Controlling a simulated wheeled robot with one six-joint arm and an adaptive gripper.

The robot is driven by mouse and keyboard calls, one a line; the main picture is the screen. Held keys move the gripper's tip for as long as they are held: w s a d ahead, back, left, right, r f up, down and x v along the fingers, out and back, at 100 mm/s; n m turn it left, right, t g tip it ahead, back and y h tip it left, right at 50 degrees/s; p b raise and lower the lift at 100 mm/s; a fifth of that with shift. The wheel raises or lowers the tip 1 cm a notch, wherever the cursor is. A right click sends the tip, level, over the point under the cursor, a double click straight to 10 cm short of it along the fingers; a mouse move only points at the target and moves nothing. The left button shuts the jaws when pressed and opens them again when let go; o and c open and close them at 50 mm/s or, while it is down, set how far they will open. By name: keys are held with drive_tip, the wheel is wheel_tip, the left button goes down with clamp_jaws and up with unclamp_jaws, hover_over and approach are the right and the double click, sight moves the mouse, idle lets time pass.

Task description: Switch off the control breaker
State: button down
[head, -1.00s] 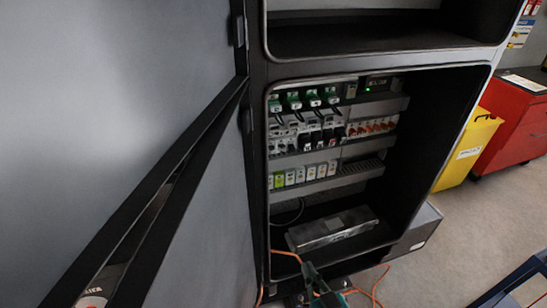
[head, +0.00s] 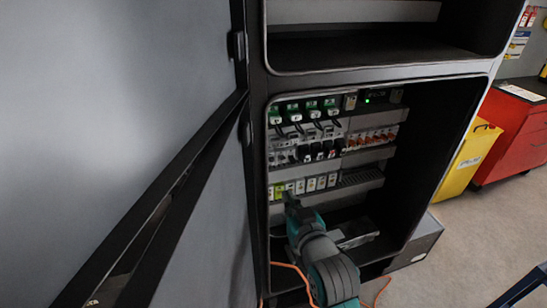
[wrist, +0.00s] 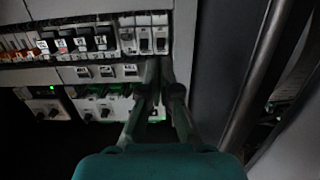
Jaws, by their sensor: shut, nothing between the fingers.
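The open electrical cabinet holds several rows of modules. In the head view, the middle row (head: 318,152) has white, black and orange-toggled breakers. The lower row (head: 318,184) has white modules with a yellow-green one near its left end. My gripper (head: 289,196) reaches into the cabinet, its tip by the left part of the lower row. In the wrist view, my gripper (wrist: 161,70) is shut and empty, its fingertips just below white breakers with dark toggles (wrist: 152,38). I cannot read which one is the control breaker. Contact with the panel cannot be told.
A large grey door (head: 130,110) stands open on the left. The cabinet's dark right wall (head: 432,160) bounds the opening. Green terminals (head: 305,110) line the top row. An orange cable (head: 290,268) lies low in front. A yellow bin (head: 468,155) and red cabinet (head: 508,140) stand right.

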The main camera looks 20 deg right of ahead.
sight(273, 157)
drive_tip(key=w+r, duration=0.2)
drive_tip(key=r, duration=0.1)
drive_tip(key=w+r, duration=0.1)
drive_tip(key=shift+r, duration=0.35)
drive_tip(key=shift+w, duration=0.1)
drive_tip(key=w, duration=0.6)
drive_tip(key=w+f, duration=0.1)
drive_tip(key=w, duration=0.3)
